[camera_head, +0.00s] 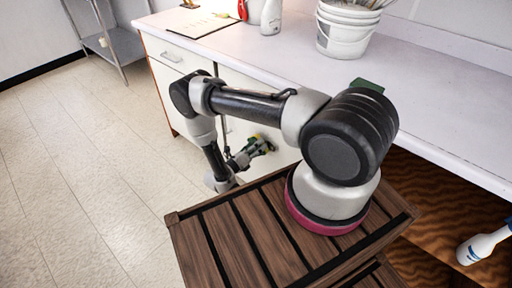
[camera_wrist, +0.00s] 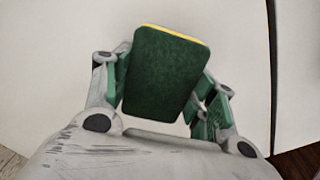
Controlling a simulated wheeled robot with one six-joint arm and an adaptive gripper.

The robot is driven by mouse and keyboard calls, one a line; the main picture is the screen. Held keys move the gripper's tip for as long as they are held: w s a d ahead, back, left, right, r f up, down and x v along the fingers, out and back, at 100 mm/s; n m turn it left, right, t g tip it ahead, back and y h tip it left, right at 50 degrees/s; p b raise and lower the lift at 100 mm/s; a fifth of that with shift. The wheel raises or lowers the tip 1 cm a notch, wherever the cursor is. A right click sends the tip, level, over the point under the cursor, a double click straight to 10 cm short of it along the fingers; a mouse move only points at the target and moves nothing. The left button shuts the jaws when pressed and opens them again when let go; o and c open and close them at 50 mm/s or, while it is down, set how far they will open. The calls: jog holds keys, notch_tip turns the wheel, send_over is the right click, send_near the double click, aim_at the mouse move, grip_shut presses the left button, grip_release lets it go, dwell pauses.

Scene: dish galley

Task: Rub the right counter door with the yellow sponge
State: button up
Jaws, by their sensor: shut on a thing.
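The yellow sponge (camera_wrist: 165,75) is held between the fingers of my gripper (camera_wrist: 160,90). Its dark green face is toward the wrist camera and a thin yellow edge shows at the top. A white counter door (camera_wrist: 60,50) fills the view behind the sponge; contact between them cannot be told. In the head view, my gripper (camera_head: 250,150) is low in front of the white counter front, the sponge (camera_head: 260,137) small at its tip. The right counter door (camera_head: 285,157) is mostly hidden behind my arm there.
Floor (camera_head: 80,180) is clear at left. A metal rack (camera_head: 110,42) stands farther back.

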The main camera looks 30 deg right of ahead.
aim_at(281, 152)
jog(key=shift+x, duration=0.95)
jog(key=shift+s, duration=0.15)
jog(key=shift+s+d, duration=0.25)
jog(key=shift+s, duration=0.5)
jog(key=shift+s+d, duration=0.25)
jog(key=shift+s, duration=0.45)
jog(key=shift+s+d, duration=0.45)
jog(key=shift+s, duration=0.6)
jog(key=shift+s+d, duration=0.5)
jog(key=shift+s, duration=0.5)
jog(key=shift+s+d, duration=0.45)
jog(key=shift+s, duration=0.6)
jog(key=shift+w+a, duration=0.65)
jog(key=shift+w, duration=0.95)
jog(key=shift+w+a, duration=0.6)
jog(key=shift+w, duration=1)
jog(key=shift+w+a, duration=0.65)
jog(key=shift+w, duration=0.95)
jog(key=shift+a, duration=0.1)
jog(key=shift+v, duration=2.9)
jog(key=shift+s+a, duration=0.1)
jog(key=shift+s, duration=0.05)
